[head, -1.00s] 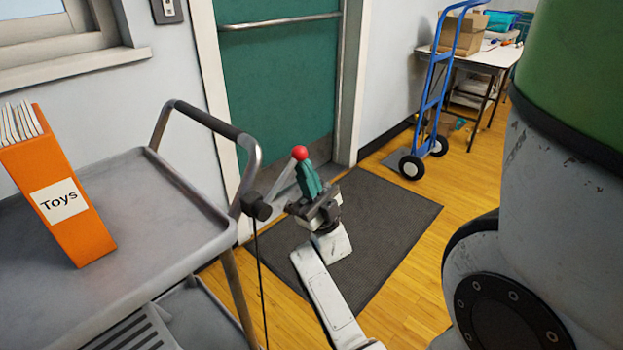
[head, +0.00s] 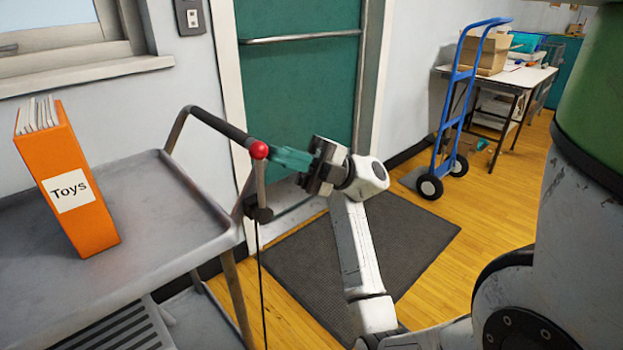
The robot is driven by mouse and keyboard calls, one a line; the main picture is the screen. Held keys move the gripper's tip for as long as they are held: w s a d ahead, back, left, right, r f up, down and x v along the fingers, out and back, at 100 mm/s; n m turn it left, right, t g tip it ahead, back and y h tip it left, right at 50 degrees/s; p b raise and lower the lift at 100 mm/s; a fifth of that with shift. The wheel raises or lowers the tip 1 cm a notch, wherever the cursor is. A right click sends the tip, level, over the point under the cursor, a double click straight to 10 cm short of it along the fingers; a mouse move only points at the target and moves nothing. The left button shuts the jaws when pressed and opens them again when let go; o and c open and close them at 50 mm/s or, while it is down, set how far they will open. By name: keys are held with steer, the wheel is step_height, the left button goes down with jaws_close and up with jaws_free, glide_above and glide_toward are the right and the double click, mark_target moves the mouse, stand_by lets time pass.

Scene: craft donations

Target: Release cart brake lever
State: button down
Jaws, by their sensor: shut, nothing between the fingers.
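The brake lever (head: 261,184) is a short metal rod with a red ball knob (head: 259,150) on top. It stands nearly upright from a dark pivot clamp on the grey cart's (head: 150,190) right end, near the black-gripped push handle (head: 217,125). A thin dark cable hangs below the clamp. My gripper (head: 276,156), with green fingers, is shut and empty. It comes from the right, with its fingertips beside the red knob; I cannot tell whether they touch it.
An orange binder (head: 88,215) labelled Toys stands on the cart's top tray. A green door (head: 300,90) is behind my gripper. A dark mat (head: 390,250) lies on the floor. A blue hand truck (head: 460,110) and a table with boxes (head: 541,76) stand at the back right.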

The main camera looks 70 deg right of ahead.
steer(key=shift+w+a+r+p, duration=0.3)
steer(key=shift+w+a, duration=0.2)
steer(key=shift+a, duration=0.25)
steer(key=shift+w+a+r+p, duration=0.2)
steer(key=shift+w+a, duration=0.25)
steer(key=shift+a, duration=0.3)
steer(key=shift+f, duration=0.1)
